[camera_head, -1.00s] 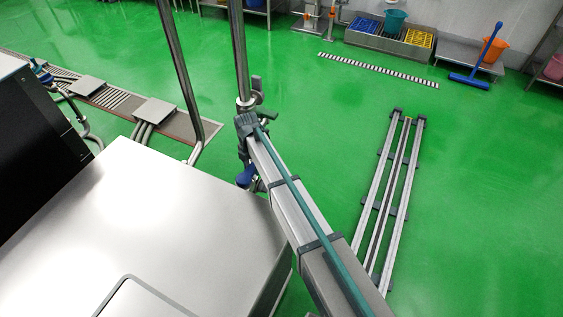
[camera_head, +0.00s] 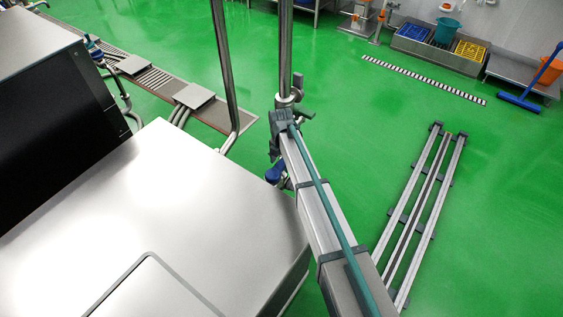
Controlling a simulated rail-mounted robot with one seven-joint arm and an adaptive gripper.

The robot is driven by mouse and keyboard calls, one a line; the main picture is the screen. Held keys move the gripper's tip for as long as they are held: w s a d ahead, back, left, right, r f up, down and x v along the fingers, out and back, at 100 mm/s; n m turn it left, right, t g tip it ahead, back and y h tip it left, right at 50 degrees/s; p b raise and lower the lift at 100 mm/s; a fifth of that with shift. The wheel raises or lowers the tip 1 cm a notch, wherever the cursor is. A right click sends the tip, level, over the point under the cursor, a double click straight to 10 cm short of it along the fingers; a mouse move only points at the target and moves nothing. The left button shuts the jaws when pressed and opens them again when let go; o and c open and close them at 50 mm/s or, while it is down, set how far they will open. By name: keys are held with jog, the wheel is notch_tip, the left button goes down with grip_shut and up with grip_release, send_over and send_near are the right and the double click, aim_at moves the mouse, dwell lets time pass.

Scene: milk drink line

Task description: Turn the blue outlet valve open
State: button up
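A small blue part (camera_head: 275,172) shows in the head view, beside the lower end of an upright steel pipe (camera_head: 285,50). It sits between the steel cabinet and a grey beam and is partly hidden. It may be the blue outlet valve, but it is too small to tell its handle position. Dark fittings (camera_head: 303,112) surround the pipe just above the beam's far end.
A grey beam with a teal strip (camera_head: 325,205) runs from the bottom right to the pipe. A large steel cabinet top (camera_head: 150,215) fills the lower left. Parallel floor rails (camera_head: 432,205) lie to the right. Green floor (camera_head: 385,130) is clear around them. Buckets and crates stand at the back.

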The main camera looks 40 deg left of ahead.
aim_at(281, 163)
notch_tip(281, 163, up, 12)
dwell(0.8)
dwell(0.4)
